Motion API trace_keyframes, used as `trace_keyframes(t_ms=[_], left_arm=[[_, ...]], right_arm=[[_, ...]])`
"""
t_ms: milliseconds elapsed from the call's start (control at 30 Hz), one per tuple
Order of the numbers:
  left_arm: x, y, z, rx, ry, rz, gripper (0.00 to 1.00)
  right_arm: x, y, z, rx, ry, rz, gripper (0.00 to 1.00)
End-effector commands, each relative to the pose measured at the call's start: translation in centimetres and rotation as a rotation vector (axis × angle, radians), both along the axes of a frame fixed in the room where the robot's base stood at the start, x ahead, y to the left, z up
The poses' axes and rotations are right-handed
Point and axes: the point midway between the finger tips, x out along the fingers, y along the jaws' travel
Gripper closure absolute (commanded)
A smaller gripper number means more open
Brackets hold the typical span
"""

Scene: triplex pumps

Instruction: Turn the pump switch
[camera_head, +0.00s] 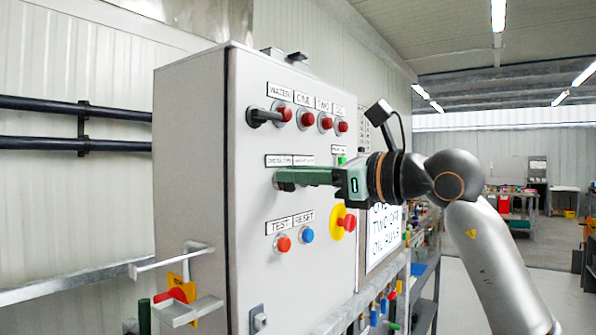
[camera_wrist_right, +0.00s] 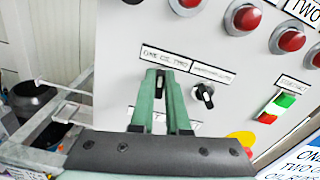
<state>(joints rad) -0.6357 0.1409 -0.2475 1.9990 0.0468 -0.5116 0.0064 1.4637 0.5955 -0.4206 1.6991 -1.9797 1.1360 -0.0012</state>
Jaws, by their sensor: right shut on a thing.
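The grey control panel (camera_head: 205,130) fills the middle of the head view. My right gripper (camera_head: 281,178) reaches in from the right and has its green fingertips at the panel's middle row. In the right wrist view its fingers (camera_wrist_right: 160,76) are shut on a small black switch knob (camera_wrist_right: 159,86) under the label reading roughly "ONE OIL TWO" (camera_wrist_right: 166,59). Most of that knob is hidden between the fingers. A second black rotary switch (camera_wrist_right: 204,95) sits just to the right, clear of the fingers. My left gripper is not in view.
Red buttons (camera_head: 306,119) and a black-handled switch (camera_head: 262,116) line the top row. A red and blue button (camera_head: 307,235) sit below, with a yellow-backed emergency stop (camera_head: 344,221) to the right. A lever with red and yellow parts (camera_head: 177,291) projects from the left side.

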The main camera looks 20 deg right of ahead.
Motion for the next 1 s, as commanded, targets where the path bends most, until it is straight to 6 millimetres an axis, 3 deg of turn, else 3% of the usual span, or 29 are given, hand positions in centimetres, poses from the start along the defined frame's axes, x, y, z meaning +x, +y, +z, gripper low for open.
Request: trace_keyframes(t_ms=[500, 1000], left_arm=[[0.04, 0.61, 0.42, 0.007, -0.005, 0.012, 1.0], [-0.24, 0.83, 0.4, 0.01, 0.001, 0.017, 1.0]], right_arm=[[-0.29, 0.31, -0.07, -0.327, -0.256, -0.001, 1.0], [-0.39, 0.45, -0.21, -0.452, -0.355, 0.001, 1.0]])
